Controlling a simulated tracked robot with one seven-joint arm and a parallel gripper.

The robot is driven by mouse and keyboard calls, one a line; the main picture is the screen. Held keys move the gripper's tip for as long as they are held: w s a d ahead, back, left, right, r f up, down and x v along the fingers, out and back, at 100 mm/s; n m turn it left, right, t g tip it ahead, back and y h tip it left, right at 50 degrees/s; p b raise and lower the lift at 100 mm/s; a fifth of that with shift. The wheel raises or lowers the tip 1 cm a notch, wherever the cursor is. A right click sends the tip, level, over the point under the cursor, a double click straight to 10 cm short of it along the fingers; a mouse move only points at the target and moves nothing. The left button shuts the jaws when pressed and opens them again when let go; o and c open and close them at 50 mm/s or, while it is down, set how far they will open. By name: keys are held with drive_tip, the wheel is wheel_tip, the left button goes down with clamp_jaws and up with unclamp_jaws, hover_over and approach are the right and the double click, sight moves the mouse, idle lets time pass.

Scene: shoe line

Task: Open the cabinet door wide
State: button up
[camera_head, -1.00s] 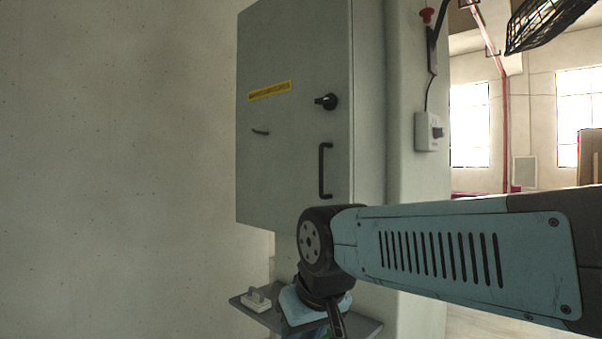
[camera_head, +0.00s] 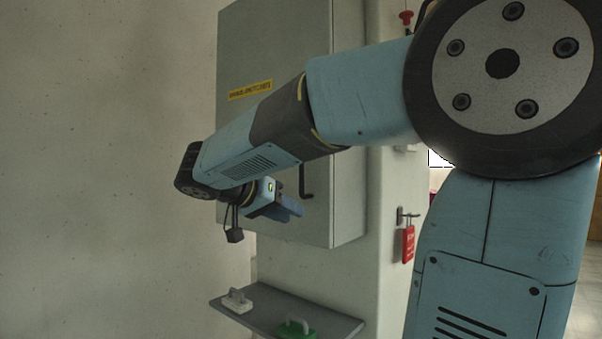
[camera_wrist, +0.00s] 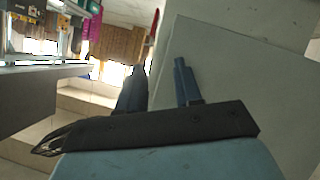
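The grey wall cabinet (camera_head: 347,120) hangs on a pale pillar, and its door (camera_head: 275,50) looks closed. A yellow label (camera_head: 250,90) is on the door. The black door handle (camera_head: 307,182) shows only in part, as my arm covers its upper portion and the knob area. My gripper (camera_head: 290,207) is close to the lower end of the handle; I cannot tell whether it touches. In the wrist view my gripper (camera_wrist: 160,85) has its two fingers apart with nothing seen between them. A plain grey panel fills the right there.
A grey shelf (camera_head: 262,316) below the cabinet bears a white object (camera_head: 237,300) and a green one (camera_head: 295,328). A red tag (camera_head: 408,244) hangs on the pillar at right. The wall left of the cabinet is bare.

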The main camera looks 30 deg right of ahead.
drive_tip(key=w+a+r+m+h, duration=0.4)
drive_tip(key=w+r+m+h, duration=0.15)
drive_tip(key=w+r, duration=0.25)
hover_over(301, 191)
drive_tip(key=shift+w+d+r, duration=0.25)
drive_tip(key=shift+w+d, duration=0.05)
drive_tip(key=shift+c, duration=0.3)
clamp_jaws()
